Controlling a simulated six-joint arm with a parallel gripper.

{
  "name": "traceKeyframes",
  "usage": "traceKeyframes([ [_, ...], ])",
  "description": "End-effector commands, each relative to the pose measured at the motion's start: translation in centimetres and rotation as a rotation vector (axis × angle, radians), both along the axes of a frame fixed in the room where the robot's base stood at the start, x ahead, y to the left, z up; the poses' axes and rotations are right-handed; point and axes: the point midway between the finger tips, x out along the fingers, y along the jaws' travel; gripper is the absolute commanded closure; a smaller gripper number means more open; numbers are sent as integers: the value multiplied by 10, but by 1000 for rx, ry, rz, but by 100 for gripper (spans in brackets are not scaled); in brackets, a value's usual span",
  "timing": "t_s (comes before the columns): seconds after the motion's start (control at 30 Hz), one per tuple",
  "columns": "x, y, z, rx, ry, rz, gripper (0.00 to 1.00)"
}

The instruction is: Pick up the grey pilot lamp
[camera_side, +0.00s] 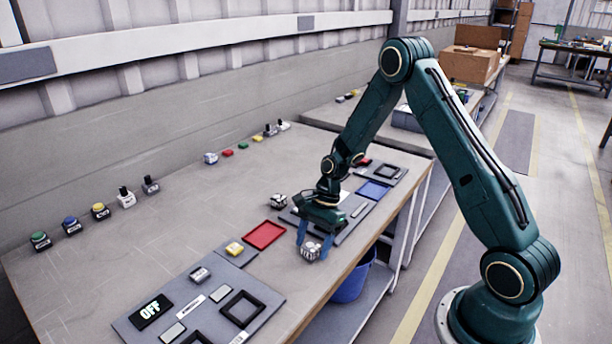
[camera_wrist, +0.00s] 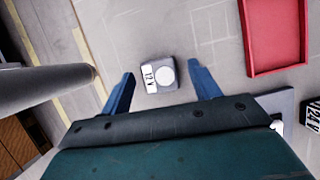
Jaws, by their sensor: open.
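A small grey pilot lamp (camera_wrist: 153,85) with a pale round cap and a "12 V" label lies on the table in the wrist view. It also shows in the side view (camera_side: 310,253), near the table's front edge. My gripper (camera_wrist: 160,72) is open, its blue fingers on either side of the lamp with a gap at each side. In the side view my gripper (camera_side: 314,241) points down over the lamp; nothing is held. A second block (camera_wrist: 313,117) labelled "24 V" is partly cut off at the wrist view's right edge.
A red tray (camera_side: 264,235) lies left of the lamp. Several buttons and switches line the back. The table's front edge is close to the lamp.

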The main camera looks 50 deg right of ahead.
Motion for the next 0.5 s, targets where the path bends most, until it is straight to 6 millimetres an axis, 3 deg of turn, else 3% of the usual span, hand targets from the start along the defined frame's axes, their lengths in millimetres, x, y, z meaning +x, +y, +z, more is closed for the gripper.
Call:
traceKeyframes([
  [0.37, 0, 0, 0, 0, 0, 0, 38],
  [0.5, 0, 0, 1, 0, 0, 0, 64],
])
